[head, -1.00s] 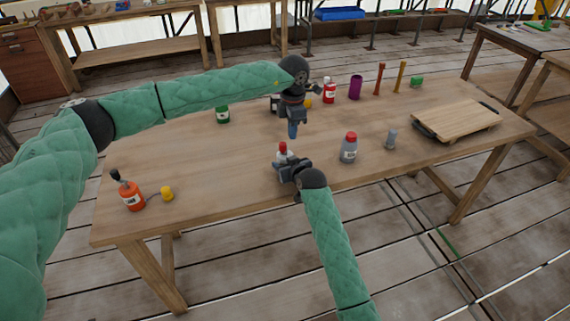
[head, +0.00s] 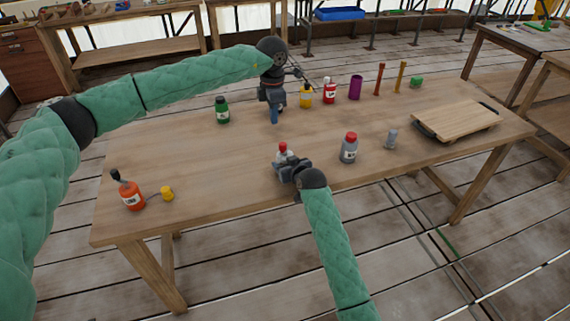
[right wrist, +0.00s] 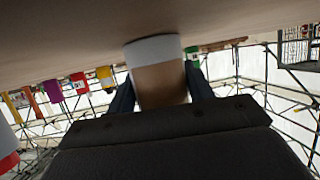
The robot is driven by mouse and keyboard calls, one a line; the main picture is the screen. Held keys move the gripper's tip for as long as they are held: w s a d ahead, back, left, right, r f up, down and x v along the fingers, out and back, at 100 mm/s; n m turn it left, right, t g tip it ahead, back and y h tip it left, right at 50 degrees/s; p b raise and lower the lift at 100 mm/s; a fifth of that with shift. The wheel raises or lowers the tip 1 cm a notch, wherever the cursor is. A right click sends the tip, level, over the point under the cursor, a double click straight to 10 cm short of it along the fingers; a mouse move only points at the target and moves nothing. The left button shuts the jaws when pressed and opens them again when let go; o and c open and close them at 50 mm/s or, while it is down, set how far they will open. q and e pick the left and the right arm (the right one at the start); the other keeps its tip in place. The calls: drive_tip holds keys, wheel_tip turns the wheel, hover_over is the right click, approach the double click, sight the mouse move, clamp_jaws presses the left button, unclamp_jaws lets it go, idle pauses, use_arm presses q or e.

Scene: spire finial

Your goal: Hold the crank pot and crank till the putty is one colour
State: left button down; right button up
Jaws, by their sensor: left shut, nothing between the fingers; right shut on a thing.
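The thing I take for the crank pot is a small pale pot with a red top (head: 283,149) near the table's front edge. My right gripper (head: 284,168) is shut on it. In the right wrist view its white and tan round body (right wrist: 158,75) sits between the dark fingers. A crank handle is too small to make out, and the putty inside is hidden. My left gripper (head: 274,116) is shut and empty, fingers pointing down, behind the pot and apart from it.
A grey red-capped bottle (head: 349,148) and small grey cylinder (head: 391,138) stand right of the pot. Green (head: 222,110), yellow (head: 306,96) and red (head: 329,92) bottles stand behind. An orange bottle (head: 131,196) is front left; a board (head: 456,118) lies right.

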sight(284, 149)
use_arm(q)
wheel_tip(284, 149, down, 6)
drive_tip(key=shift+f, duration=0.25)
idle(0.4)
drive_tip(key=shift+f, duration=0.15)
idle(1.8)
drive_tip(key=shift+f, duration=1.35)
drive_tip(key=shift+w+d, duration=0.15)
drive_tip(key=shift+d, duration=0.05)
drive_tip(key=shift+w+d, duration=0.1)
drive_tip(key=shift+d, duration=0.1)
drive_tip(key=shift+r, duration=0.15)
